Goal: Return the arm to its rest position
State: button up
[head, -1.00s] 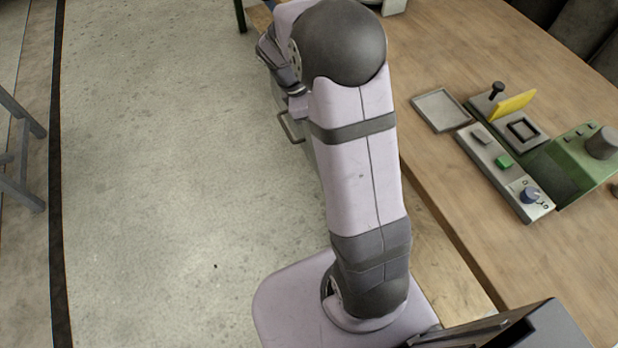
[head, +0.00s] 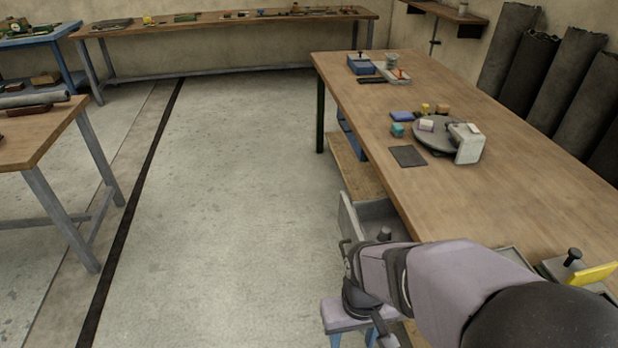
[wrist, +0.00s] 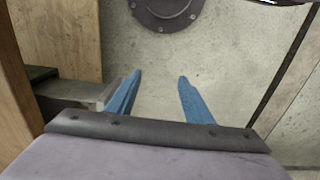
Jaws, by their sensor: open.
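My gripper (head: 353,339) is at the bottom of the head view, beside the long wooden workbench (head: 470,90) and over the floor. Its two blue fingers are partly cut off by the frame there. In the wrist view my gripper (wrist: 158,78) has its fingers apart, with only bare floor between them. It holds nothing. My arm reaches in from the lower right of the head view and bends down at the wrist, hiding part of the bench's near edge.
An open grey drawer (head: 349,216) juts from the bench close to my wrist. A turntable (head: 432,140), a dark square plate (head: 408,156) and small blocks lie on the bench. Dark rolls (head: 508,50) lean on the right wall. The floor (head: 220,200) left of the bench is clear.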

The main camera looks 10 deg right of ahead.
notch_tip(320, 180, up, 17)
jog(key=p, duration=1.6)
jog(key=shift+f, duration=0.2)
jog(key=c, duration=0.3)
jog(key=shift+w+d+f+n+g+h+b, duration=0.15)
jog(key=shift+w+d+f+n+h+b, duration=0.6)
jog(key=shift+w+d+f+n+b, duration=2.9)
jog(key=shift+w+d+f+n+g+h+b, duration=0.15)
jog(key=shift+w+d+f+n+h, duration=0.55)
jog(key=shift+w+d+f+n, duration=3.4)
jog(key=shift+s+d+f+n+g+h+b, duration=0.2)
jog(key=shift+d+f+h+b, duration=1.1)
jog(key=shift+f, duration=5.45)
jog(key=shift+s+d+y+b, duration=0.15)
jog(key=shift+d+y+b, duration=0.3)
jog(key=shift+d+y, duration=0.1)
